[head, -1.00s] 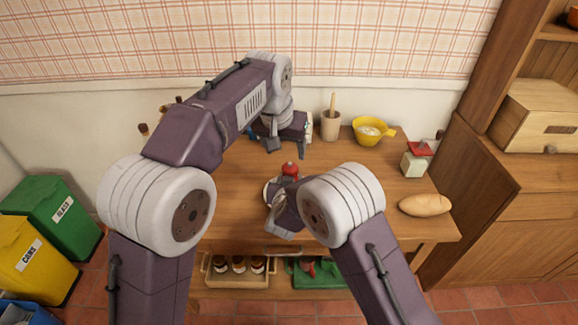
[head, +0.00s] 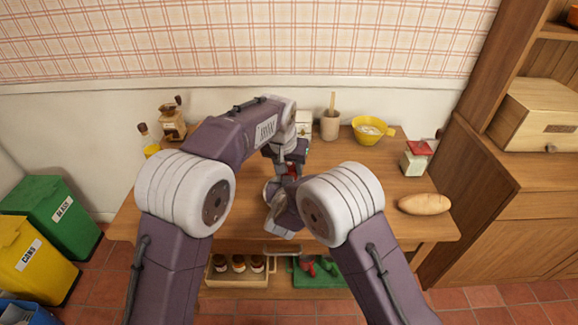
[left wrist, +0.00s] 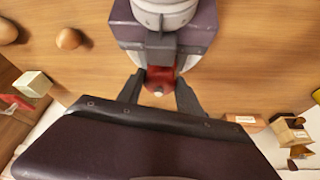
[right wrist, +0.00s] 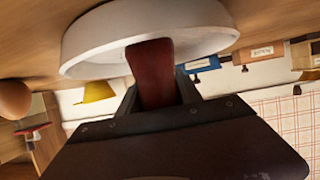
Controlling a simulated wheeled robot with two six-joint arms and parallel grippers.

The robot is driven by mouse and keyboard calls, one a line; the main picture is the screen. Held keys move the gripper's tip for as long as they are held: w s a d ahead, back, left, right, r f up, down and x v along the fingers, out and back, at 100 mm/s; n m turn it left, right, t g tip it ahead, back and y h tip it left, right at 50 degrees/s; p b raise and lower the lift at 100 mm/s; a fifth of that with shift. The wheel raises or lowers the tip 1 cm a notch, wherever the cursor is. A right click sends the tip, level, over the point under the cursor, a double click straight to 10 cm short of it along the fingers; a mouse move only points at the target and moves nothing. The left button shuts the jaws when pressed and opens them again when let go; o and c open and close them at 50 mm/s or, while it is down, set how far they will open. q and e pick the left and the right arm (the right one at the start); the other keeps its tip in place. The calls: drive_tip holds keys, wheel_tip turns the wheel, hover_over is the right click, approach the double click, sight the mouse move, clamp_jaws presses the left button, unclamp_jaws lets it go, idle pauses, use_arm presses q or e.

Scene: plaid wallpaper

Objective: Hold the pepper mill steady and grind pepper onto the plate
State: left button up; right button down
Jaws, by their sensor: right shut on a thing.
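The red pepper mill shows in the head view (head: 292,170), partly covered by my arms. In the right wrist view its dark red body (right wrist: 152,76) stands between the fingers of my right gripper (right wrist: 157,92), which is shut on it. In the left wrist view the mill's red top (left wrist: 163,78) with a small pale knob lies between the fingers of my left gripper (left wrist: 161,92), which is open with narrow gaps at both sides. The white plate (right wrist: 100,52) is close by the mill in the right wrist view; my arms hide most of it in the head view.
A yellow bowl (head: 369,131), a beige pot with a wooden handle (head: 330,125), a red-topped box (head: 415,160) and a bread loaf (head: 424,204) are on the right of the table. A wooden grinder (head: 172,124) stands back left.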

use_arm(q)
drive_tip(key=shift+c, duration=1.1)
drive_tip(key=m, duration=0.2)
drive_tip(key=m+h, duration=0.1)
drive_tip(key=m, duration=0.1)
drive_tip(key=shift+w+a+m+g+h, duration=0.1)
drive_tip(key=shift+m+g+h, duration=0.2)
drive_tip(key=shift+m+g, duration=0.1)
drive_tip(key=o, duration=1.4)
drive_tip(key=shift+c, duration=0.2)
drive_tip(key=shift+r, duration=0.1)
drive_tip(key=v, duration=1.1)
drive_tip(key=shift+r, duration=0.4)
drive_tip(key=shift+a, duration=0.15)
